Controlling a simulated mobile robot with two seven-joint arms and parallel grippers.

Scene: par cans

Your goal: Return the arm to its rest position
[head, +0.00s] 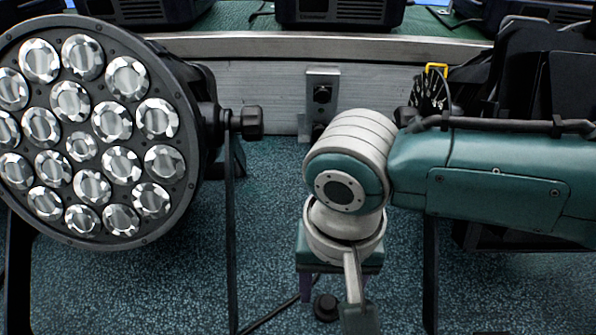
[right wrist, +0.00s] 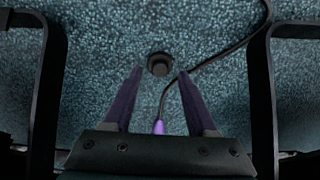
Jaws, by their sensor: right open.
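My right arm comes in from the right in the head view, teal and pale grey, bent downward at the wrist. My right gripper (head: 334,290) points down over the floor, partly hidden by my wrist. In the right wrist view, its two purple fingers (right wrist: 160,74) stand apart with nothing held between them. A small black round piece (right wrist: 158,64) lies on the floor beyond the fingertips; it also shows in the head view (head: 326,308). A black cable (right wrist: 206,62) curves down to a purple end between the fingers. My left gripper is not in view.
A large par can (head: 82,146) with many round lenses faces me at the left on a black stand (head: 231,250). Dark equipment (head: 540,75) stands at the right behind my arm. A grey wall (head: 250,85) with a metal bracket (head: 322,92) closes the back. Blue-green speckled floor lies between.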

